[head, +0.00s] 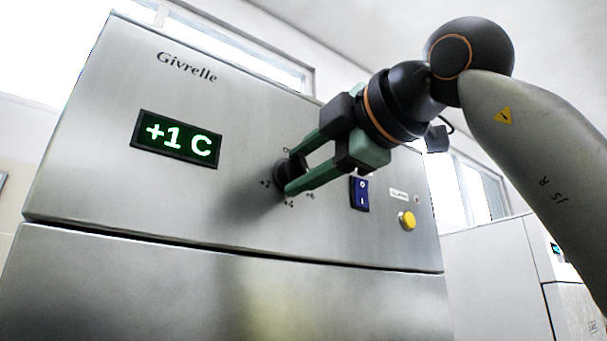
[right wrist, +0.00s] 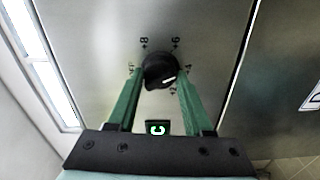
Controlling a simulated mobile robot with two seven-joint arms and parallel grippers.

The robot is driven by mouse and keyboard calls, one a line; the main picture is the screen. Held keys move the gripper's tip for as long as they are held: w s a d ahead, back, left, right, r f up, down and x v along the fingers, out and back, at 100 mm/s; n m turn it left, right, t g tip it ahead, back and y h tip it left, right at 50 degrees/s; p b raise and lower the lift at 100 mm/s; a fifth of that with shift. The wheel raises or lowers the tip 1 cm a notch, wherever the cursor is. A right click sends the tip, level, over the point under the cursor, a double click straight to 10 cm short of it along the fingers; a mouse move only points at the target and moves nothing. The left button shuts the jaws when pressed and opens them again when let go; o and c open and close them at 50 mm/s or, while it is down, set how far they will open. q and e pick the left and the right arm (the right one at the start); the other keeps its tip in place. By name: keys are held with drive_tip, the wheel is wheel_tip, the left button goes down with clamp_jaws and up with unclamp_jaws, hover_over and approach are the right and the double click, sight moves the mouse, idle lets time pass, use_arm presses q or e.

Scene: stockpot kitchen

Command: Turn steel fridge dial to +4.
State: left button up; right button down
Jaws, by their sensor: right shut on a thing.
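The fridge dial (head: 284,171) is a black round knob on the steel front of the "Givrelle" fridge (head: 235,120). Small temperature marks ring the knob; some are partly hidden by the fingers. My left gripper is not in view.
A blue rocker switch (head: 360,193) and a yellow button (head: 407,220) sit on the same panel, right of the dial. A seam (head: 230,255) runs below the panel. A pale cabinet (head: 495,275) stands at the right.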

drive_tip(key=m+b, duration=0.1)
drive_tip(key=m, duration=0.2)
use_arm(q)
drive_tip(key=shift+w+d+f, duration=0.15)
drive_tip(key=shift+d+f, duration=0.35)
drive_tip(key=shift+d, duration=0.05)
use_arm(e)
drive_tip(key=shift+r+m, duration=0.1)
drive_tip(key=shift+m, duration=0.7)
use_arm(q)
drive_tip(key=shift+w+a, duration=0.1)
use_arm(e)
drive_tip(key=shift+c, duration=1.6)
unclamp_jaws()
use_arm(q)
drive_tip(key=shift+b, duration=0.3)
use_arm(e)
drive_tip(key=shift+d, duration=0.1)
